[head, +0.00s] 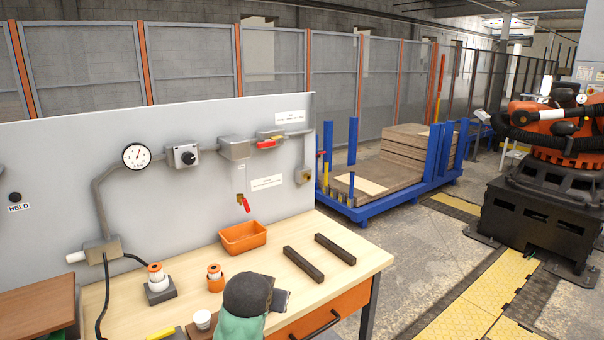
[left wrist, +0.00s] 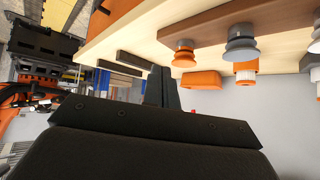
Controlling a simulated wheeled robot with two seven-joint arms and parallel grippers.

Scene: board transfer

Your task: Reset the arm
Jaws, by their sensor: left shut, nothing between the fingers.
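My left gripper (head: 281,301) is low over the front of the wooden bench (head: 358,262) in the head view, with a black wrist and a green sleeve behind it. Its fingers show together and empty in the left wrist view (left wrist: 162,84). No board is near it. The brown boards (head: 405,153) lie stacked on a blue cart (head: 372,208) beyond the bench, with a lower stack at the near left and a higher one behind. My right gripper is not in view.
Two dark bars (head: 303,264) and an orange bin (head: 242,237) lie on the bench. Suction cups (head: 157,278) stand near the gripper; they also show in the left wrist view (left wrist: 240,48). A grey panel (head: 60,150) rises behind. An orange robot arm (head: 560,125) stands right.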

